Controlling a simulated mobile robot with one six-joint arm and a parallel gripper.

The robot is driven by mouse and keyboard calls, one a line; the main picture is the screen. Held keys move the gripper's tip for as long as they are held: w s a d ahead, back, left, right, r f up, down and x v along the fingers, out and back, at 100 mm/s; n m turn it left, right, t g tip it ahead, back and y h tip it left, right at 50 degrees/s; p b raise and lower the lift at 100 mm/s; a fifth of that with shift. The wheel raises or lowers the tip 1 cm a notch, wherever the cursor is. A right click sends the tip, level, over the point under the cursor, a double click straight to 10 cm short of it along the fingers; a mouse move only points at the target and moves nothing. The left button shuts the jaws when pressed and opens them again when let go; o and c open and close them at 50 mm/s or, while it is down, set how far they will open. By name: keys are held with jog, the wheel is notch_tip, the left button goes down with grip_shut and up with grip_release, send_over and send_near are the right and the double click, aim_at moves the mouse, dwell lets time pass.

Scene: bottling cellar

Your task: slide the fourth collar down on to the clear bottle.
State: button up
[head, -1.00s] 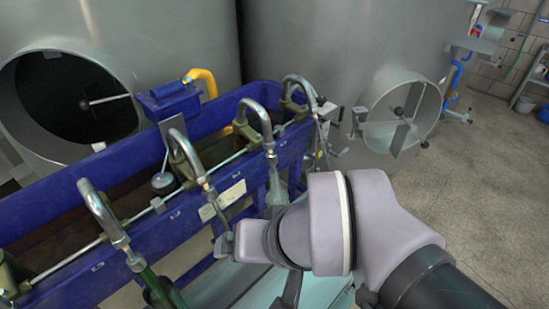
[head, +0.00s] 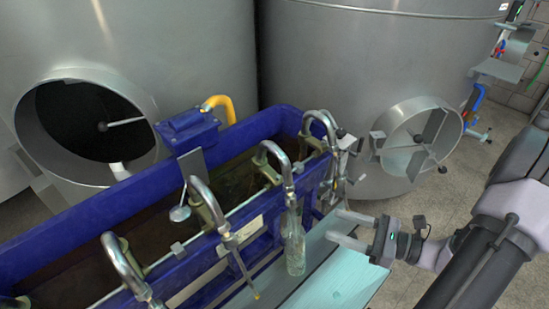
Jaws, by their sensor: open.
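The clear bottle (head: 295,246) stands upright on the pale blue-green shelf (head: 338,285) in front of the blue trough. A bent metal spout (head: 278,155) comes down over it, and a collar (head: 291,198) sits at the spout's lower end, at the bottle's mouth. I cannot tell whether the collar touches the rim. My gripper (head: 333,225) is open and empty to the right of the bottle. Its two fingers point left towards the bottle's upper part, with a visible gap in the picture between them and the glass.
The blue trough (head: 60,237) carries several more spouts; a nearer one (head: 205,200) has a thin tube with a yellow tip and no bottle beneath. A far spout (head: 322,122) is close behind the bottle's. Large steel tanks (head: 370,80) stand behind. Open floor lies right.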

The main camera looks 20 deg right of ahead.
aim_at(291, 196)
jog(key=w+a+b, duration=0.1)
jog(key=w+a, duration=0.1)
jog(key=w, duration=0.2)
jog(key=w+a+m+t+h+b, duration=0.1)
jog(key=w+a, duration=0.2)
jog(key=w, duration=0.2)
jog(key=w+a+f+m+t+b, duration=0.1)
jog(key=w+a, duration=0.1)
jog(key=w, duration=0.3)
jog(key=shift+a, duration=0.2)
jog(key=shift+s+f, duration=0.1)
jog(key=c, duration=0.8)
